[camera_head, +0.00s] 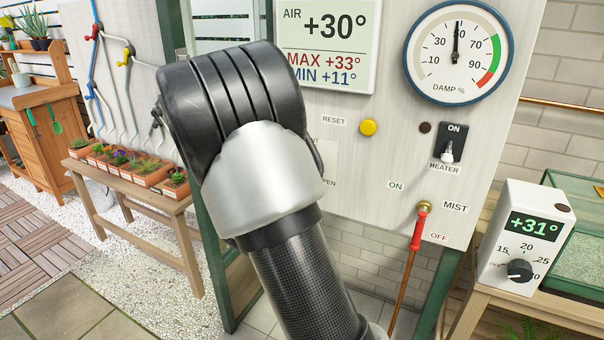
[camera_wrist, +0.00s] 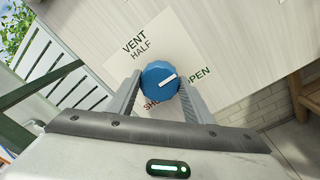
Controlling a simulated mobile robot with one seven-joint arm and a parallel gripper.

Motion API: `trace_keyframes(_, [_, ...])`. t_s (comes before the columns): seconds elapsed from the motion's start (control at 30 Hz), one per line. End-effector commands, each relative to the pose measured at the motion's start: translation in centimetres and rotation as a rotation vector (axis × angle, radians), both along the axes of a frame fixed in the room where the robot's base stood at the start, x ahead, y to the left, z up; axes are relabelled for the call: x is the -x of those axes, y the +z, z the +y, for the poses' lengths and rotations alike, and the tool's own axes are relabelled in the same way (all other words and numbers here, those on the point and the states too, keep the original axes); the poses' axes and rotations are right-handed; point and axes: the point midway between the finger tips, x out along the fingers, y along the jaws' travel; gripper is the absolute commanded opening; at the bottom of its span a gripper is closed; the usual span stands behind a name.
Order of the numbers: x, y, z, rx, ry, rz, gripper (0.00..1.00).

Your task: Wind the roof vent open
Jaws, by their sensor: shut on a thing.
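The vent knob (camera_wrist: 159,86) is a round blue dial with a white pointer mark on the panel, seen in the wrist view. My gripper (camera_wrist: 161,84) is shut on it, one finger on each side. The pointer mark points right and slightly up, toward the OPEN label (camera_wrist: 197,77). The VENT HALF label (camera_wrist: 138,44) is above left of the knob. The SHUT label below it is partly covered by the knob and fingers. In the head view my arm hides the knob and my gripper; only ends of the vent labels show beside it.
The control panel (camera_head: 375,150) also carries a yellow reset button (camera_head: 368,127), a heater switch (camera_head: 448,150) and a red-handled mist lever (camera_head: 418,230). A white thermostat box (camera_head: 520,238) stands on the right. A bench (camera_head: 130,195) with potted plants is on the left.

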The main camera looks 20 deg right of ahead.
Motion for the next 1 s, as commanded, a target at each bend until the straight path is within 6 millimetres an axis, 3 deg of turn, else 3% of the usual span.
trace_keyframes(0.03, [0.0,-0.1,0.0,-0.002,0.0,-0.001,0.24])
trace_keyframes(0.07, [0.0,-0.1,0.0,-0.002,0.0,-0.001,0.51])
trace_keyframes(0.17, [0.0,-0.1,0.0,-0.002,0.0,0.0,0.65])
trace_keyframes(0.57, [0.5,0.0,0.7,-0.001,0.002,0.0,0.65])
trace_keyframes(1.0, [7.0,0.1,8.1,-0.002,0.006,0.002,0.65])
